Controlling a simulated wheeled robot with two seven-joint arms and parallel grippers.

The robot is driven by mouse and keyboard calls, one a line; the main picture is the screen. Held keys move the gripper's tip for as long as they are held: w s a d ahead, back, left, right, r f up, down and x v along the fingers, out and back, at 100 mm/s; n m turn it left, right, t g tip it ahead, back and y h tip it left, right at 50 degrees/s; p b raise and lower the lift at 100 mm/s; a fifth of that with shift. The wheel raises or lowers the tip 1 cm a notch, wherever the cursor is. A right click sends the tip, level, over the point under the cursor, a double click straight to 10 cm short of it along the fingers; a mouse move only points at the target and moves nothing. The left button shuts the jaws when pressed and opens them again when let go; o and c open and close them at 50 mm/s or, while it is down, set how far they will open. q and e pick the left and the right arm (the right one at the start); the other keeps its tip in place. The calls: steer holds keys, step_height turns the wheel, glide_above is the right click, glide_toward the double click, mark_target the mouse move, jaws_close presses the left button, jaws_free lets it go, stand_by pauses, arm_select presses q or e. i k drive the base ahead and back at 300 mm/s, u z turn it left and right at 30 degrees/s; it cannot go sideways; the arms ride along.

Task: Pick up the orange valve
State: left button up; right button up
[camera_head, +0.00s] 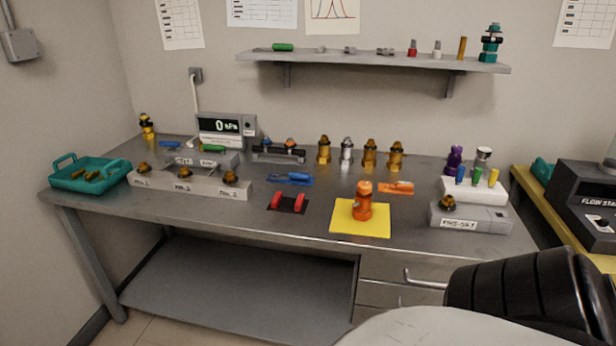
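The orange valve (362,204) stands upright on a yellow square mat (343,228) near the front edge of the grey workbench (285,230), right of its middle. It looks unobstructed from this view, and nothing is touching it from above. Neither of my grippers is in view.
An orange tool (396,188) lies just behind the valve to the right. A black pad with red pieces (287,202) and a blue tool (291,179) lie to the left. Several brass valves stand behind. A grey block (470,220) and white rack (490,192) stand at right.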

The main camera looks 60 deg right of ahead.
mark_target(361, 210)
steer(key=z, duration=0.3)
steer(key=i, duration=0.95)
steer(key=z, duration=0.75)
